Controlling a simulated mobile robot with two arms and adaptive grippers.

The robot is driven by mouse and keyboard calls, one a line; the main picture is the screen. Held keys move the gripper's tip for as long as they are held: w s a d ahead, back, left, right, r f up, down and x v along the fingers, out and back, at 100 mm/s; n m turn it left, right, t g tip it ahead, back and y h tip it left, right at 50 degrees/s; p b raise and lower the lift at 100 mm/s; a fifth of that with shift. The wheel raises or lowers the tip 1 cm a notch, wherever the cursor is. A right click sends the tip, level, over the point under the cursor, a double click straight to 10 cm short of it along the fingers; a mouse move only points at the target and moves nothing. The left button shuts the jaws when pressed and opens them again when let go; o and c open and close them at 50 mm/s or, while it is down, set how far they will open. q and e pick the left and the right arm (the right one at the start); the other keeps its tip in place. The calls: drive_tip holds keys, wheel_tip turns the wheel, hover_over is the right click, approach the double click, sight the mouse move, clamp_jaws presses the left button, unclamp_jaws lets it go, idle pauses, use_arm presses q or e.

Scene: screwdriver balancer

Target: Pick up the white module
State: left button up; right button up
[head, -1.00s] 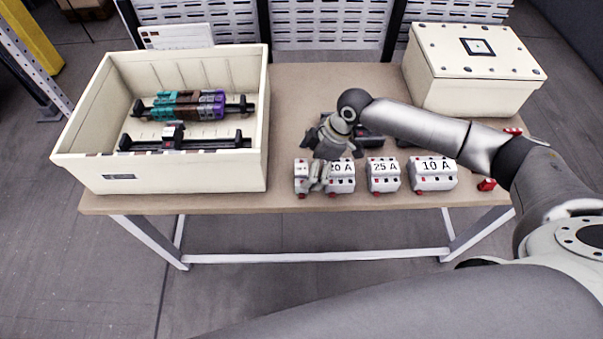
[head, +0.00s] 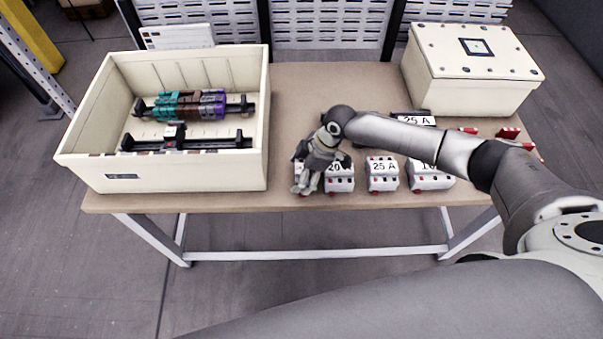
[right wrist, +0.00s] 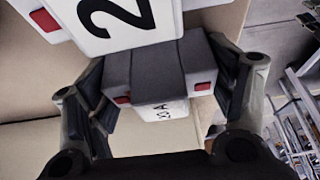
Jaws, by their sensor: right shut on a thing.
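A row of white modules stands along the table's front edge. My right gripper (head: 308,184) is over the leftmost one and hides most of it in the head view. In the right wrist view, a small white module with grey upper faces (right wrist: 157,75) sits between the two fingers, and my right gripper is shut on it. Part of its label shows, ending in "A". The 20 A module (head: 340,183) stands close beside the gripper, and its large "2" label fills the top of the wrist view (right wrist: 118,20). My left gripper is not in view.
A 25 A module (head: 383,182) and a partly covered one marked "10" (head: 418,185) stand further right. An open cream box (head: 255,120) holding rails with modules is at left. A closed cream box (head: 475,85) is at back right. Bare table (head: 300,95) lies behind the gripper.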

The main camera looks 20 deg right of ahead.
sight(300, 169)
drive_tip(key=shift+c, duration=0.6)
drive_tip(key=shift+r, duration=0.1)
drive_tip(key=shift+r, duration=0.4)
wheel_tip(300, 169, up, 2)
drive_tip(key=shift+a+r+b, duration=0.1)
drive_tip(key=shift+r+b, duration=0.15)
drive_tip(key=shift+b, duration=0.5)
drive_tip(key=s+r, duration=0.1)
drive_tip(key=s+a+r, duration=0.1)
drive_tip(key=r, duration=0.1)
drive_tip(key=s+a+r, duration=0.1)
drive_tip(key=r, duration=0.1)
drive_tip(key=shift+s, duration=0.4)
drive_tip(key=s+a+r+b, duration=0.2)
drive_tip(key=s+a+r, duration=0.2)
drive_tip(key=s, duration=0.4)
drive_tip(key=shift+s+a+r, duration=0.2)
drive_tip(key=shift+a+r, duration=0.15)
